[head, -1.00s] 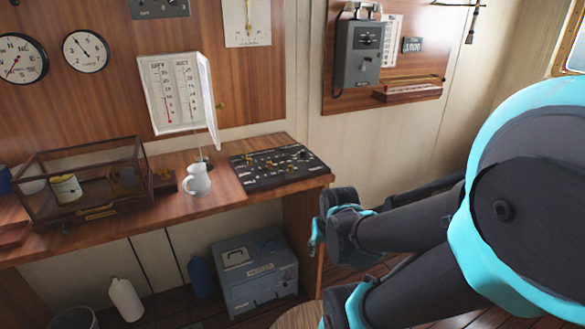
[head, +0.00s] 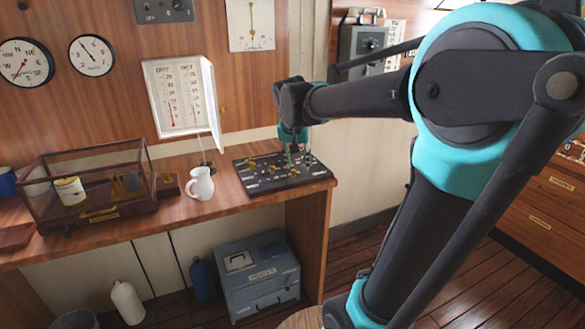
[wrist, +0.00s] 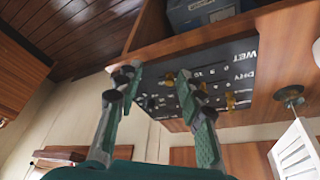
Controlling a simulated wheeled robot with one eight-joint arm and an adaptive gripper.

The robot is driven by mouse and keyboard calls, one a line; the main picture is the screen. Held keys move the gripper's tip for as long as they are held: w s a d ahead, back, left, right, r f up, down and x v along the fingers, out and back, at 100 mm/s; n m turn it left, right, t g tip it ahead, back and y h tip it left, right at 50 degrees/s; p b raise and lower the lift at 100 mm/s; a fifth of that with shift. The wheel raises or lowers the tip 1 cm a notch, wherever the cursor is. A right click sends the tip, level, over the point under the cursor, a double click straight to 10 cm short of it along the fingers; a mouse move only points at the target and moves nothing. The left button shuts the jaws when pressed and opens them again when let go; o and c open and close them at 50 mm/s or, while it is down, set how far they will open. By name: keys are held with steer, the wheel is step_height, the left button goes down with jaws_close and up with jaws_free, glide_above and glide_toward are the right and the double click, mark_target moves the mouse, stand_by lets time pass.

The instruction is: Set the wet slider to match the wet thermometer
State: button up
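The dark slider panel (head: 265,184) lies on the wooden desk, with several brass knobs on it. In the wrist view the panel (wrist: 240,54) shows white WET and DRY labels near its right edge; a brass knob (wrist: 231,100) stands near them. The thermometer box (head: 148,84) hangs open on the wall with two red-column thermometers; their readings are too small to tell. My gripper (head: 300,160) is over the right part of the panel, pointing down. Contact with the panel cannot be told.
A white jug (head: 200,185) stands just left of the panel. A glass case (head: 95,190) stands farther left on the desk. The open box door (head: 213,105) juts out behind the panel. A grey-blue toolbox (head: 258,282) is on the floor below.

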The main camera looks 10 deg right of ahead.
steer(key=m, duration=0.2)
glide_toward(293, 170)
steer(key=shift+h, duration=0.3)
steer(key=x, duration=0.7)
steer(key=shift+w+a+f, duration=0.1)
steer(key=shift+f, duration=0.35)
steer(key=shift+c, duration=0.6)
jaws_close()
